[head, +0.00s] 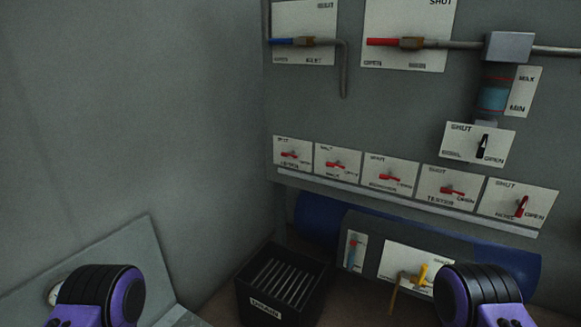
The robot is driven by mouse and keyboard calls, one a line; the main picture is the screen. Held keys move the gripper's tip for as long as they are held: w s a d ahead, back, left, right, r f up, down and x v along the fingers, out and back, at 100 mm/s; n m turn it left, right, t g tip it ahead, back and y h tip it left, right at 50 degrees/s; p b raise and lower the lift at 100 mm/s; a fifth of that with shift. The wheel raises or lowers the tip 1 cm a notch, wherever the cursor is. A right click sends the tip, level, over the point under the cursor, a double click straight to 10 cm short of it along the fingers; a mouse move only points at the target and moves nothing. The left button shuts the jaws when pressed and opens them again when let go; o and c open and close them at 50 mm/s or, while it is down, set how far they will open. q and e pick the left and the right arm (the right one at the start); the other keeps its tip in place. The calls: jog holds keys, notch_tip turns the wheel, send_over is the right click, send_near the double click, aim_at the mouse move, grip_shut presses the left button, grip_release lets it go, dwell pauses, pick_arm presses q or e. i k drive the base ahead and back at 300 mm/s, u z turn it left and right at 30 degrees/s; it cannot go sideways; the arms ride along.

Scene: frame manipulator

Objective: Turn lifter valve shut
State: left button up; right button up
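Several small red-handled valves sit on white plates in a row on the back wall, including valves (289,154), (335,165), (389,179), (452,190) and (521,207). The plates carry SHUT and OPEN marks, but the other labels are too blurred to tell which is the lifter valve. The first four handles lie roughly sideways; the rightmost stands nearly upright. A black-handled valve (482,146) on a SHUT/OPEN plate is above them, its handle upright. A yellow-handled valve (423,275) is low on the right. My two purple and black arms show at the bottom; neither gripper's fingers are seen.
A blue-handled valve (285,42) and a red-handled valve (382,42) with pipes are higher up. A ledge (400,200) runs under the valve row. A blue cylinder (320,215) lies below it. A black slotted box (283,280) stands on the floor. Grey wall is at left.

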aim_at(289, 155)
jog(key=z, duration=0.45)
jog(key=i, duration=0.55)
jog(key=z, duration=0.2)
